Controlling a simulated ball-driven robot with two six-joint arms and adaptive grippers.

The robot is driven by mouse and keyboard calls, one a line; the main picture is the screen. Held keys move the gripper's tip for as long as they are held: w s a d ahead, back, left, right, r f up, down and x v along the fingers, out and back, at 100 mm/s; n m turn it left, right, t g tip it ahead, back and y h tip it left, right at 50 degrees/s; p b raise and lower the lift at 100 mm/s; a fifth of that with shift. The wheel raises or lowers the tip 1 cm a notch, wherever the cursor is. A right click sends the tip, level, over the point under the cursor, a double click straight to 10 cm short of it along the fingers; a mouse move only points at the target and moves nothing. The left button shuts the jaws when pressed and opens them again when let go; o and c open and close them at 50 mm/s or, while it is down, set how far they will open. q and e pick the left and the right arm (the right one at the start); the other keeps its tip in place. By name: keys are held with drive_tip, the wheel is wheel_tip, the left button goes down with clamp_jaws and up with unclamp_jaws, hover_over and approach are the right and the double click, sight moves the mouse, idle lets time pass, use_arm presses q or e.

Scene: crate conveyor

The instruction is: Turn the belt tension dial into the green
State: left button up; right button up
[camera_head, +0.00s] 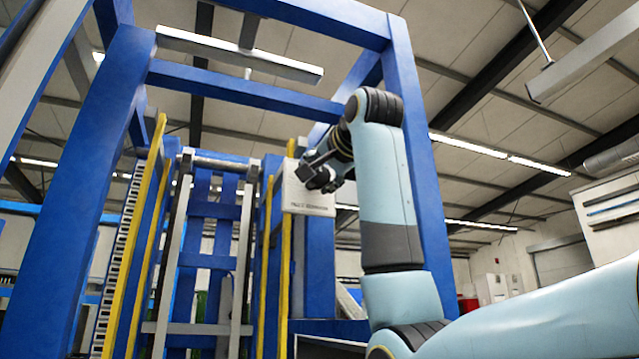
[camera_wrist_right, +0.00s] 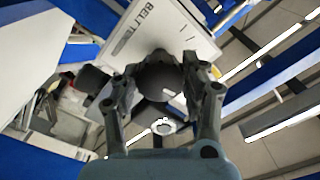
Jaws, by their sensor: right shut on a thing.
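The belt tension panel (camera_head: 300,200) is a pale grey box on the blue frame, with lettering along its lower edge. In the right wrist view the panel (camera_wrist_right: 128,32) shows part of the word "BELT". The dial (camera_wrist_right: 160,76) is a dark round knob on it. My right gripper (camera_head: 320,180) is at the panel's face; in the wrist view its two fingers (camera_wrist_right: 158,84) are shut on the dial from both sides. The fingers hide the dial's edges, and I cannot make out a pointer or green zone. My left gripper is out of view.
A tall blue frame (camera_head: 112,150) with yellow rails (camera_head: 265,260) surrounds the panel. A blue post (camera_head: 410,130) stands close behind my right arm. Open space lies to the right, with a white cabinet (camera_head: 612,215) farther off.

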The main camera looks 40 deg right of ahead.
drive_tip(key=m+b, duration=0.2)
drive_tip(key=m, duration=0.2)
drive_tip(key=shift+m+b, duration=1.05)
drive_tip(key=shift+m, duration=0.75)
drive_tip(key=o, duration=1.2)
drive_tip(key=shift+s+r, duration=0.1)
drive_tip(key=shift+s, duration=0.05)
drive_tip(key=v, duration=0.7)
drive_tip(key=shift+s+a, duration=0.1)
